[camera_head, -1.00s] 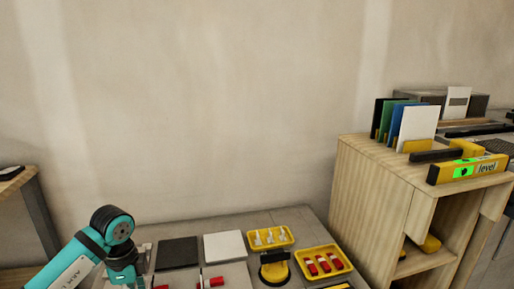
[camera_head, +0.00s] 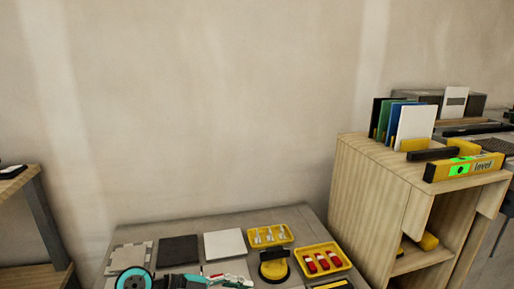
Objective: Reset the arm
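My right gripper is not in view.
On the table are a grey tile (camera_head: 130,257), a black tile (camera_head: 178,250), a white tile (camera_head: 224,244), a yellow tray of white pieces (camera_head: 270,236), a yellow tray of red pieces (camera_head: 322,260) and a suction cup (camera_head: 274,267). A wooden cabinet (camera_head: 375,195) bearing a yellow level (camera_head: 465,167) stands right.

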